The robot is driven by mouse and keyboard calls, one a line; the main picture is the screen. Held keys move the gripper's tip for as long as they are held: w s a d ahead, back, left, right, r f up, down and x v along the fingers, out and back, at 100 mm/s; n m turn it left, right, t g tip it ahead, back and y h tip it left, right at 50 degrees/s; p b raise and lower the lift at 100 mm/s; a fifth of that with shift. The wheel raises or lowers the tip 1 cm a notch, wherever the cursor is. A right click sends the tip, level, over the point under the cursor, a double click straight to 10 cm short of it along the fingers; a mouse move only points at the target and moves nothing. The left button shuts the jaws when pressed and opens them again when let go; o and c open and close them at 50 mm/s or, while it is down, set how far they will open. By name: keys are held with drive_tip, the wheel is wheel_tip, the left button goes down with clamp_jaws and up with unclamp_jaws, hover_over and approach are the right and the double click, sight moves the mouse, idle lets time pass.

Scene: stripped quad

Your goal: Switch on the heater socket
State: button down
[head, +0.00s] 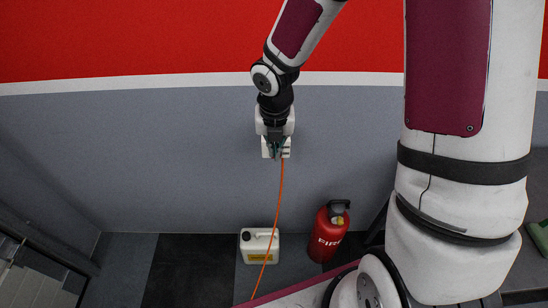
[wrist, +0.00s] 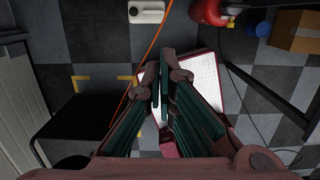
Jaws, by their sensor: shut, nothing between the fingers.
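The white heater socket (head: 287,153) is on the grey wall in the head view. An orange cable (head: 276,205) runs down from it. My gripper (head: 277,148) is in front of the socket and covers much of it, so the switch and its position cannot be made out. The fingers look closed together with nothing between them. In the wrist view my gripper (wrist: 160,62) shows its fingers close together, with the orange cable (wrist: 150,55) beside them. The socket is not clearly visible there. Whether the fingertips touch the socket cannot be told.
A cream jerrycan (head: 259,246) and a red fire extinguisher (head: 328,231) stand on the floor below the socket. In the wrist view a cardboard box (wrist: 296,32) and a blue round thing (wrist: 263,29) are at the upper right. The wall beside the socket is clear.

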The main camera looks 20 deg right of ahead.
drive_tip(key=w+d+f, duration=0.1)
drive_tip(key=w+f, duration=0.4)
drive_tip(key=f, duration=0.5)
drive_tip(key=shift+d+f, duration=0.2)
drive_tip(key=shift+d, duration=0.15)
drive_tip(key=shift+w+d+f+b, duration=0.1)
drive_tip(key=shift+w+f+b, duration=0.1)
drive_tip(key=shift+w+b, duration=0.1)
idle(0.3)
